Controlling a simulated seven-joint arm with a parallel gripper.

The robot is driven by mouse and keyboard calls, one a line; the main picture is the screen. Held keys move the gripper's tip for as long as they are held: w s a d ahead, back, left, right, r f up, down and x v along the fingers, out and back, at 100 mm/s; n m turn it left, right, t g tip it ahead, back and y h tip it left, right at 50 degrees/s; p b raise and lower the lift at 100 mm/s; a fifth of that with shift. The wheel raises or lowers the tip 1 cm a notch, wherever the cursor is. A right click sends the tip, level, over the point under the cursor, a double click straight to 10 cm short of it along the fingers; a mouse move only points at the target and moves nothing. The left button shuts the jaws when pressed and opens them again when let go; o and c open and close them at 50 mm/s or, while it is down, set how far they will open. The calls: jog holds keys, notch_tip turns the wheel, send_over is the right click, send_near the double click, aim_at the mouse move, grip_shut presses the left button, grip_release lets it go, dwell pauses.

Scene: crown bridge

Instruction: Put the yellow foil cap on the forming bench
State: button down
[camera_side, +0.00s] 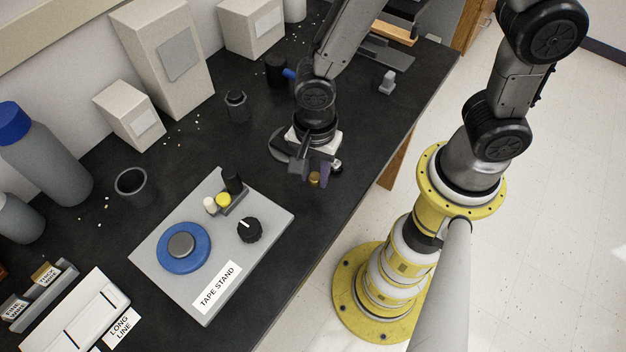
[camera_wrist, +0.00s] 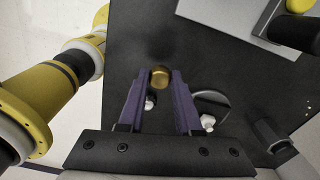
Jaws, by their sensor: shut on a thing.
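My gripper (camera_side: 313,178) is above the dark table, to the right of the tape stand. Its purple fingers are shut on a small round gold-yellow piece (camera_wrist: 160,77), which looks like the yellow foil cap. The piece shows at the fingertips in the side view (camera_side: 314,179), and seems held just above the tabletop, though the gap is hard to judge. Nothing in view is labelled as the forming bench, and I cannot tell which thing it is.
The tape stand (camera_side: 185,297) carries a blue disc, a black knob and small white, yellow and black cylinders. A dark open cup (camera_side: 131,187) stands behind it. A small grey fixture (camera_side: 388,83) and a flat grey piece (camera_side: 385,53) lie at the far end.

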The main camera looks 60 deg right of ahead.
aim_at(313, 177)
jog(key=shift+w+a+f, duration=0.1)
jog(key=shift+w+f, duration=0.05)
jog(key=shift+f, duration=1.6)
jog(key=shift+f, duration=0.1)
jog(key=c, duration=0.6)
grip_release()
